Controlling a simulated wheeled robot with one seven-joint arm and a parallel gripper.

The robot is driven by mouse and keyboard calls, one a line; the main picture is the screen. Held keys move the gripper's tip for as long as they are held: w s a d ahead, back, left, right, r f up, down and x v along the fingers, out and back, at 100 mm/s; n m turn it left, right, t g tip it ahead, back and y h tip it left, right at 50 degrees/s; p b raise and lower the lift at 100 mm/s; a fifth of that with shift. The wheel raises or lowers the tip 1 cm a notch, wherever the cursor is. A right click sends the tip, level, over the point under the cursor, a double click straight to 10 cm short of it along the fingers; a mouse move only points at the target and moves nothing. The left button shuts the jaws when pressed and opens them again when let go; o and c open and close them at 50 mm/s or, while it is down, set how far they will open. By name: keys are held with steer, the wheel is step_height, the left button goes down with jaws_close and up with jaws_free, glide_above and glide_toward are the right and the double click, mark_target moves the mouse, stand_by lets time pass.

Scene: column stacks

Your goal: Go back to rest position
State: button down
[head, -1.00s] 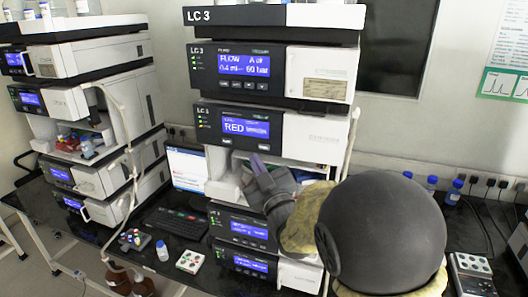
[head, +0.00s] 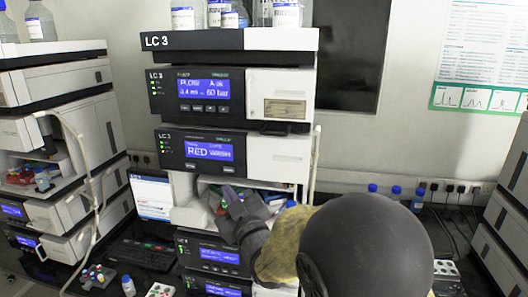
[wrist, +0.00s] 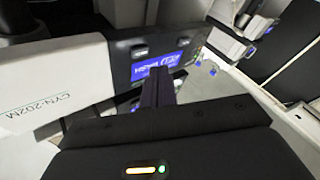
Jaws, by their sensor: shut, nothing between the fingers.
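My arm reaches out in front of the LC 3 column stack (head: 280,158) in the head view. My gripper (head: 226,200) is at the open bay below the unit whose display (head: 209,151) reads RED. Its fingers are together with nothing held. In the wrist view the closed fingers of my gripper (wrist: 158,88) point toward a blue display (wrist: 152,68) on a dark panel. My gripper and forearm hide part of the bay, and I cannot tell whether the fingers touch anything there.
Small coloured items (head: 277,200) show in the bay. Bottles (head: 220,14) stand on top of the stack. Another stack (head: 75,78) is at the left, and one more (head: 505,215) at the right edge. A keyboard (head: 140,254) and a vial rack (head: 98,275) are on the dark bench.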

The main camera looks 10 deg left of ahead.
steer(key=s+d+f+m+g+h, duration=0.1)
steer(key=d+f+m+g+h, duration=0.3)
steer(key=d+f, duration=0.45)
steer(key=s+d+f+m+g+h, duration=0.1)
steer(key=d+f+m+g+h, duration=0.3)
steer(key=d, duration=0.7)
steer(key=s+d+f+m+g+h, duration=0.2)
steer(key=s+d+f+g, duration=0.1)
steer(key=s, duration=0.5)
steer(key=s+d+f+m+g+h, duration=0.2)
steer(key=s+d+f+g, duration=0.1)
steer(key=s+d+f, duration=0.3)
steer(key=s+d, duration=0.2)
steer(key=s, duration=0.1)
steer(key=shift+d, duration=0.25)
